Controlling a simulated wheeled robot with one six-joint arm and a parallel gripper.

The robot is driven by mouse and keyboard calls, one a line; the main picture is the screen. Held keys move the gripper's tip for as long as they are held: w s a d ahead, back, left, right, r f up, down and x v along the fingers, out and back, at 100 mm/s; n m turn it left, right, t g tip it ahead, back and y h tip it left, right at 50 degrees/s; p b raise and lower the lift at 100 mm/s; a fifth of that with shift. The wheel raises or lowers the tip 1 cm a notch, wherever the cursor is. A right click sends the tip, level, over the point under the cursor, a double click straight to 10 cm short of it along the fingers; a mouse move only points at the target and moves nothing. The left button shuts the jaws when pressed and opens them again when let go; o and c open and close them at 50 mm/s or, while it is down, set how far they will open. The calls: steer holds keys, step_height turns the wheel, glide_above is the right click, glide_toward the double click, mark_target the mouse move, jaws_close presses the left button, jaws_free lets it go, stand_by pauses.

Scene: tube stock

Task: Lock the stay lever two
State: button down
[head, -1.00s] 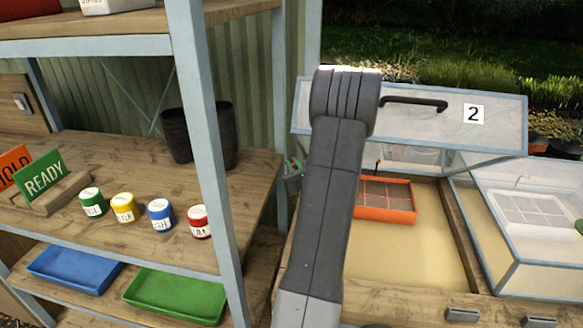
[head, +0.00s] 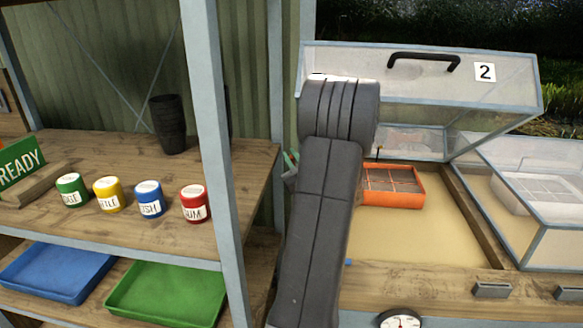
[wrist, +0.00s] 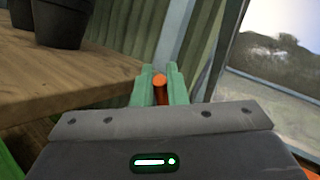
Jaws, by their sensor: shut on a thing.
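The clear lid marked 2 (head: 515,92) stands raised over its cold frame in the head view, with a black handle (head: 425,60) near its top edge. My gripper (wrist: 158,70) has green fingers, closed around an orange, round-ended bar (wrist: 159,82) in the wrist view. I take this bar to be stay lever two; its lower part is hidden by my gripper body. In the head view, my gripper (head: 291,160) shows only partly, left of my arm at the left side of the frame. The lever is hidden there, and whether it is locked cannot be told.
A shelf unit (head: 225,190) stands close on the left, with several labelled jars, a dark pot (head: 168,125) and a green tray (head: 165,292). An orange tray (head: 405,200) sits on the sand inside the frame. A closed clear lid (head: 560,225) is on the right.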

steer(key=shift+s+f+b, duration=0.15)
steer(key=shift+b, duration=0.35)
steer(key=c, duration=1.5)
jaws_free()
